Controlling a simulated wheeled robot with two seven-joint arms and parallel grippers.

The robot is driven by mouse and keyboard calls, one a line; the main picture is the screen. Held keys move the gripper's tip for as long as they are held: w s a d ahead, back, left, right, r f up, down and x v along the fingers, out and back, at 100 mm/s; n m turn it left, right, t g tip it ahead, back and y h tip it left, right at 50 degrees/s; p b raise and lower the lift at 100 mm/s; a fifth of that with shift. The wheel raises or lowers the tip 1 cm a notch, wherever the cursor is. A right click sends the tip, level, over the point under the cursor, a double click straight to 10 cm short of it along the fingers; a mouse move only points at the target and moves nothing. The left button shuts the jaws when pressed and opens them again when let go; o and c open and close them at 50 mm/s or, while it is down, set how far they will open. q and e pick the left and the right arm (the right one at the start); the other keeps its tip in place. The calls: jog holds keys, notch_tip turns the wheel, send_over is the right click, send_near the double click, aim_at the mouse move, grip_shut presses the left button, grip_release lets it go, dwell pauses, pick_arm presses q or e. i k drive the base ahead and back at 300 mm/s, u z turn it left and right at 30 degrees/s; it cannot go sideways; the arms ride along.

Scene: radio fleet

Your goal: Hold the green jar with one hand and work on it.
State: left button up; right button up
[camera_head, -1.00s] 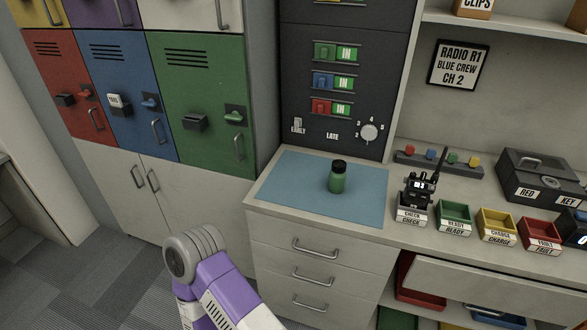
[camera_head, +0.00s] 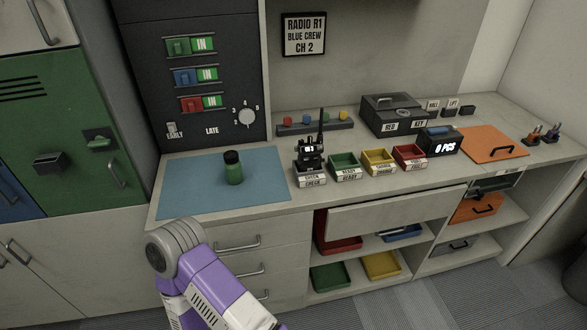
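The green jar (camera_head: 234,172) has a black lid and stands upright on a blue mat (camera_head: 187,190) on the counter, left of centre. Nothing is touching it. A purple and white link of one of my arms with a grey joint shows at the bottom left, in front of the counter and below the mat. Neither of my grippers is in the picture.
A radio (camera_head: 310,155) stands in the CHECK tray right of the mat. Green (camera_head: 344,172), yellow (camera_head: 378,165) and red (camera_head: 410,160) trays follow. A dark box (camera_head: 392,115) is behind. Drawers (camera_head: 235,240) are below. The mat around the jar is clear.

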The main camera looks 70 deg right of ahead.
aim_at(233, 171)
jog(key=z, duration=1.9)
